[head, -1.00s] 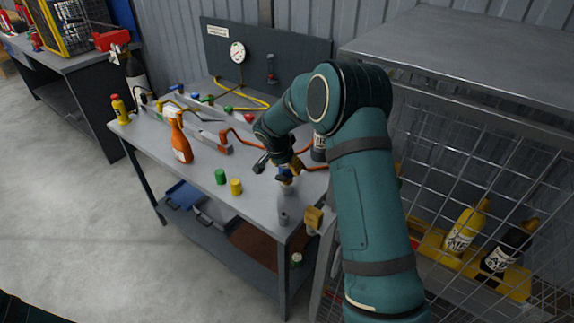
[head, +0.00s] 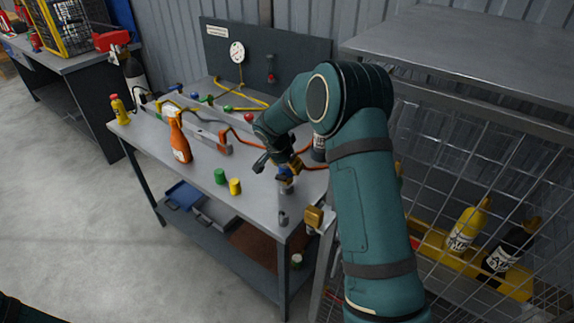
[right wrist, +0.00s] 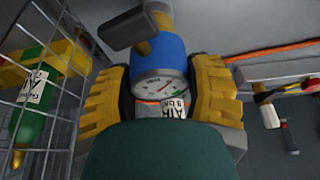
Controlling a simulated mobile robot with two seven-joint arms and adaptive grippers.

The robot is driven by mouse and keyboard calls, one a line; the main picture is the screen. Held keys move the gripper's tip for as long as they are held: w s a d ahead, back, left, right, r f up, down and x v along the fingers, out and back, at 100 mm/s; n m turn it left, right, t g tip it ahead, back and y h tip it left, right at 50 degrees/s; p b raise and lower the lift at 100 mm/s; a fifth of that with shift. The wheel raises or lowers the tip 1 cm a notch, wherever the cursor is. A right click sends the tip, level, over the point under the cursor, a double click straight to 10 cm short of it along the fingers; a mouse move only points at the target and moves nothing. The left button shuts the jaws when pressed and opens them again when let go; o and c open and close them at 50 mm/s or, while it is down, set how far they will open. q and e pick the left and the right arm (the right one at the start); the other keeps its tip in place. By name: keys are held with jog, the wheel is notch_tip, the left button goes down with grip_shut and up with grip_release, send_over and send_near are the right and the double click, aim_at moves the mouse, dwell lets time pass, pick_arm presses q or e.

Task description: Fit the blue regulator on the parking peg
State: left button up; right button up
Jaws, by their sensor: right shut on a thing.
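The blue regulator (right wrist: 162,58) shows in the right wrist view with its round gauge (right wrist: 160,86) facing the camera and a brass stem above. My right gripper (right wrist: 160,95) is shut on it, with a yellow-padded finger on each side. In the head view my right gripper (head: 285,169) is above the table's near right part, with a little of the blue regulator (head: 286,171) visible. A short grey post (head: 287,187), which looks like the parking peg, stands directly under it. I cannot tell whether they touch. My left gripper is not in view.
A wire cage (head: 455,165) with bottles stands to the right.

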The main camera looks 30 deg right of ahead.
jog(key=shift+f+b, duration=0.75)
jog(key=shift+b, duration=0.05)
dwell(0.4)
jog(key=o, duration=1.2)
jog(key=shift+o, duration=0.2)
jog(key=shift+r, duration=0.1)
